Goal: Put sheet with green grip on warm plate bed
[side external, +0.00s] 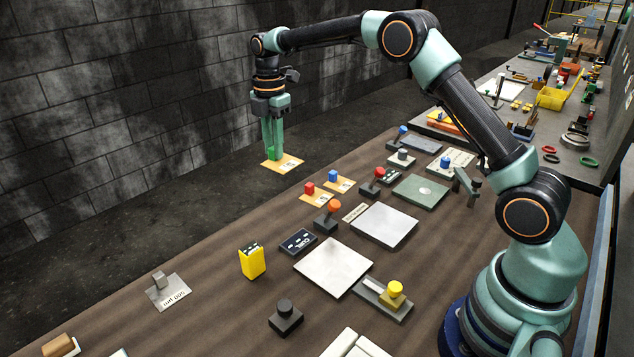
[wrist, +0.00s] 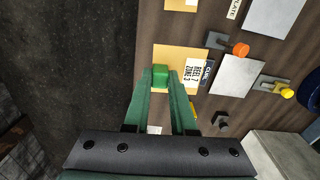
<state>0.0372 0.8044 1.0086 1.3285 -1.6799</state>
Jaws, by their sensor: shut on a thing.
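My gripper (side external: 273,149) is shut on the green grip (side external: 277,155) of an orange-tan sheet (side external: 289,165). The sheet hangs level in the air, seen against the floor past the bench's far edge in the side view. In the wrist view the green grip (wrist: 160,75) is between the fingertips (wrist: 160,80); the sheet (wrist: 178,54) has a white label reading "REEL 7 ZONE 3". Two pale square plates lie bare on the bench: one (side external: 384,225) beside a label strip, which reads "PLATE" in the wrist view (wrist: 233,9), and one (side external: 333,267) beside a dark sign.
Orange sheets with red (side external: 309,188) and blue (side external: 333,176) grips lie on the bench. Orange-knobbed (side external: 334,207) and yellow-knobbed (side external: 396,290) fixtures stand near the plates. A yellow block (side external: 252,261) and a black-knobbed block (side external: 285,316) stand nearer.

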